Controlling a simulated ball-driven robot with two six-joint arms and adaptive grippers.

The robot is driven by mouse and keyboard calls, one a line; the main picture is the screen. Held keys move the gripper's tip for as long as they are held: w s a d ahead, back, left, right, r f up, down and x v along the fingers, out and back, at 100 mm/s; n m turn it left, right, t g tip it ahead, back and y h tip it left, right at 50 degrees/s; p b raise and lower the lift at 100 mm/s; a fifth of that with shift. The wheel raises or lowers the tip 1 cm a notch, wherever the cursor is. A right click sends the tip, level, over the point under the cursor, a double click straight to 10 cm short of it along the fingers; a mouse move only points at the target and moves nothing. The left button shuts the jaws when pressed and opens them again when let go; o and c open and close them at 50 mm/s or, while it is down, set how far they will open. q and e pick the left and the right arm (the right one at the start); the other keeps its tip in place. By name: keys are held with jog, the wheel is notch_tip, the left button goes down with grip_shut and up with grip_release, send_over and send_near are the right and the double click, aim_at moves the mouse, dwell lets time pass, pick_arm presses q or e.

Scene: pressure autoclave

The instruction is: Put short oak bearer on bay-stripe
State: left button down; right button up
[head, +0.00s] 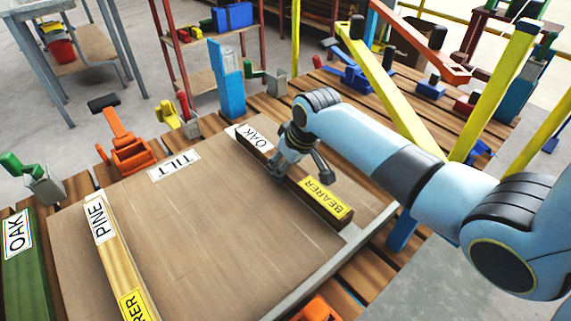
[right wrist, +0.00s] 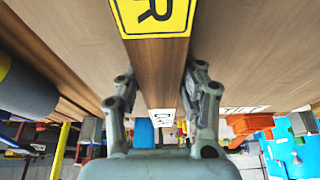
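The short dark oak bearer (head: 318,192) lies along the right part of a wooden board (head: 225,225). It has a white OAK label at its far end and a yellow BEARER label at its near end. My right gripper (head: 283,172) is over its middle; in the right wrist view my right gripper (right wrist: 161,75) has a finger close against each side of the bearer (right wrist: 160,65), with no clear gap. No lift off the board is clear. I cannot clearly pick out the bay-stripe. My left gripper is out of view.
A paler pine bearer (head: 112,245) lies at the board's left side, and a green block labelled OAK (head: 25,270) is further left. Orange (head: 128,150) and blue (head: 228,85) clamps stand behind the board. Yellow bars (head: 380,80) rise beside my right arm. The board's middle is clear.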

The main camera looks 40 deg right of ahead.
jog(key=o, duration=0.4)
jog(key=shift+o, duration=0.2)
jog(key=shift+r, duration=0.2)
jog(key=p+v, duration=0.2)
jog(key=v, duration=1)
jog(key=shift+p, duration=0.4)
jog(key=shift+w, duration=0.1)
